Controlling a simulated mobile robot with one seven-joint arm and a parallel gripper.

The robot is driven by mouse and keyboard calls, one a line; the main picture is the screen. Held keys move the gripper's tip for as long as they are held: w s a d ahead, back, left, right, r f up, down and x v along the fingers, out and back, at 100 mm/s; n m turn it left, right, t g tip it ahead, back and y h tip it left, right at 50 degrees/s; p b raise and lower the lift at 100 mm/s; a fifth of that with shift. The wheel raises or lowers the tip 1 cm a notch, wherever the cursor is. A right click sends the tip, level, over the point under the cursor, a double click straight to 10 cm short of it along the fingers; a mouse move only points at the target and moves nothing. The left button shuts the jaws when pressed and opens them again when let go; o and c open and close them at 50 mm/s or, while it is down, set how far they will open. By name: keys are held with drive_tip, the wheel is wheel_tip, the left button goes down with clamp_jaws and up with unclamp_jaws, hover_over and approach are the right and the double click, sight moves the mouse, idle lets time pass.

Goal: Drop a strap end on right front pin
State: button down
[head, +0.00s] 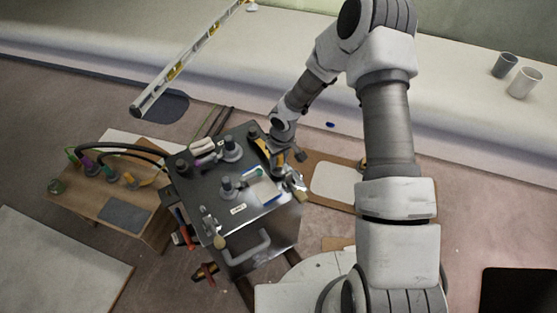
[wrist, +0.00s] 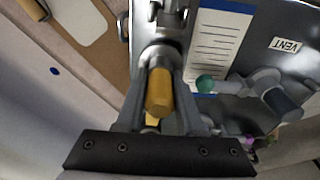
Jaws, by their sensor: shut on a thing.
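My gripper (head: 277,158) is at the right edge of the dark-topped box (head: 203,207). In the wrist view my gripper (wrist: 160,100) has its fingers closed around a yellow cylindrical piece (wrist: 160,92). I cannot tell whether this piece is the strap end. Beyond it is a rounded metal fitting (wrist: 160,52); whether they touch is unclear. I cannot make out the right front pin for certain; my gripper and arm cover part of that side.
The box top carries grey knobs (head: 231,150), a blue-edged card (wrist: 220,40) and a VENT label (wrist: 285,45). A wooden table (head: 145,205) with coloured tools and black cables stands left. A pale-topped board (head: 335,180) lies right. Two cups (head: 523,82) stand on the far ledge.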

drive_tip(key=shift+f, duration=0.15)
drive_tip(key=shift+f+b, duration=0.45)
drive_tip(key=shift+b, duration=0.2)
unclamp_jaws()
idle(0.5)
drive_tip(key=shift+r, duration=0.1)
drive_tip(key=shift+r+p, duration=3.05)
drive_tip(key=shift+r, duration=1.1)
